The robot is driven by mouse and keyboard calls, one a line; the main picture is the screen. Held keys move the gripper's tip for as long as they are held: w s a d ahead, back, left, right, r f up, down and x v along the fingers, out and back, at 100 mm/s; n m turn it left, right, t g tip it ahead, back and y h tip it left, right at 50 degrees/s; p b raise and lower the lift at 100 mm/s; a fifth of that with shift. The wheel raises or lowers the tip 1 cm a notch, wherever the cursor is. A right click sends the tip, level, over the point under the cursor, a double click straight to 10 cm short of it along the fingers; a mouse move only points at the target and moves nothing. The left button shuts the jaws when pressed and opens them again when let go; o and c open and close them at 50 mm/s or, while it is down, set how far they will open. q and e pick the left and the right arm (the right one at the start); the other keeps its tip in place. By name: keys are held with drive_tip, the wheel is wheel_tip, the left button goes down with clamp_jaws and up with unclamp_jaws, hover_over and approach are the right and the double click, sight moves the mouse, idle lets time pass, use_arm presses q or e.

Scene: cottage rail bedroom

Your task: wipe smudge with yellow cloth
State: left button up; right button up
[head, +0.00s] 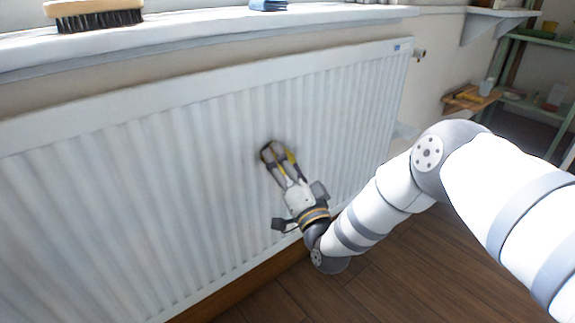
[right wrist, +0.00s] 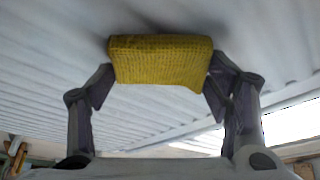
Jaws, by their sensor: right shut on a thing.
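The yellow cloth (right wrist: 160,62) is a folded, textured pad between the two fingers of my right gripper (right wrist: 161,80), up against the ribbed white radiator (head: 110,180). In the head view my right gripper (head: 279,154) is shut on the cloth at the middle of the radiator front, and only slivers of yellow show. A dark patch shows on the ribs around the fingertips; I cannot tell how much is smudge and how much shadow. Whether the cloth presses on the metal is not clear. My left gripper is not in view.
A white sill (head: 200,32) runs above the radiator, with a wooden brush (head: 95,14) and a blue item (head: 268,5) on it. A radiator valve (head: 419,53) sticks out at the top right. Shelves (head: 540,100) stand at the far right. The wooden floor (head: 410,275) looks clear.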

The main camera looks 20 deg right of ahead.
sight(305, 140)
drive_tip(key=shift+w, duration=0.15)
drive_tip(key=shift+w+d, duration=0.3)
drive_tip(key=shift+d, duration=0.65)
drive_tip(key=shift+w+d, duration=0.25)
drive_tip(key=shift+d, duration=0.7)
drive_tip(key=shift+w+d+b, duration=0.35)
drive_tip(key=shift+w+d, duration=0.05)
drive_tip(key=shift+d, duration=0.45)
drive_tip(key=shift+w+d+b, duration=0.35)
drive_tip(key=shift+d, duration=0.5)
drive_tip(key=shift+r, duration=0.1)
drive_tip(key=shift+s+a+r+p, duration=0.1)
drive_tip(key=shift+s+a+p, duration=0.3)
drive_tip(key=shift+a, duration=0.75)
drive_tip(key=shift+s+a+f+p, duration=0.1)
drive_tip(key=shift+s+a+p, duration=0.35)
drive_tip(key=shift+a, duration=0.7)
drive_tip(key=shift+s+a+r+p, duration=0.1)
drive_tip(key=shift+s+a+p, duration=0.3)
drive_tip(key=shift+a, duration=1.1)
drive_tip(key=shift+s, duration=0.1)
